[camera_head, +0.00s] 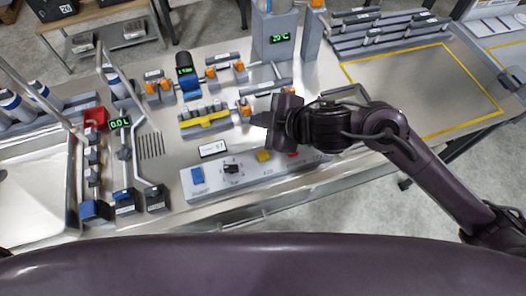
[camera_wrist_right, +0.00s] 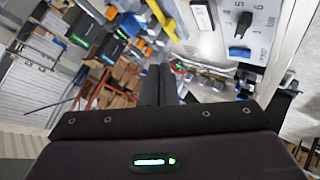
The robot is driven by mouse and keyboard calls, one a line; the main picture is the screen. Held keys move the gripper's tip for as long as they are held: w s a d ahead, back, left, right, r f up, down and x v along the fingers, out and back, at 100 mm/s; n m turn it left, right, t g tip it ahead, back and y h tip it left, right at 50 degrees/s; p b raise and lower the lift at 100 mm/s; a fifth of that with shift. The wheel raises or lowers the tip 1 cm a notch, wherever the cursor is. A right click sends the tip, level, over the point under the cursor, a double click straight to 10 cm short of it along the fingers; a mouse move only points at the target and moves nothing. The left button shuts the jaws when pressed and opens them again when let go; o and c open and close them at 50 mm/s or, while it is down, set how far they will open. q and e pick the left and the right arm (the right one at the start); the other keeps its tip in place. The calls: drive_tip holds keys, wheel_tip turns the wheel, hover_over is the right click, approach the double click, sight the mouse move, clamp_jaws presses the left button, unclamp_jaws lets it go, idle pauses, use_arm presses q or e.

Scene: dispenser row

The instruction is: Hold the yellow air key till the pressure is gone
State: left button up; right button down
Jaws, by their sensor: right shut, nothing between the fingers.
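The yellow key (camera_head: 264,156) is a small square button on the pale control panel (camera_head: 215,187) at the front edge of the bench. My right gripper (camera_head: 258,119) is above and behind the panel, apart from the yellow key in the head view. Its fingers are shut together and empty, as the right wrist view also shows (camera_wrist_right: 159,84). The panel also bears a blue key (camera_head: 197,176), a black knob (camera_head: 231,168) and a red key (camera_head: 293,154) partly hidden by my arm. My left gripper is out of view.
A white sign (camera_head: 213,149) stands behind the panel. A yellow holder (camera_head: 205,121) and orange-tipped valves (camera_head: 239,66) lie further back. A green display (camera_head: 280,38) is on a grey post. A yellow-outlined area (camera_head: 430,88) on the right is clear.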

drive_tip(key=shift+s+d+f+n+g, duration=0.75)
drive_tip(key=shift+d+n+g, duration=0.25)
drive_tip(key=shift+n, duration=0.2)
drive_tip(key=shift+a, duration=0.1)
drive_tip(key=b, duration=0.8)
hover_over(260, 153)
drive_tip(key=s+d, duration=0.1)
drive_tip(key=d, duration=0.1)
wheel_tip(260, 153, down, 7)
drive_tip(key=shift+f, duration=0.1)
drive_tip(key=shift+f+b, duration=0.3)
drive_tip(key=shift+f, duration=0.45)
drive_tip(key=shift+f, duration=0.4)
drive_tip(key=shift+f+b, duration=0.6)
idle(2.0)
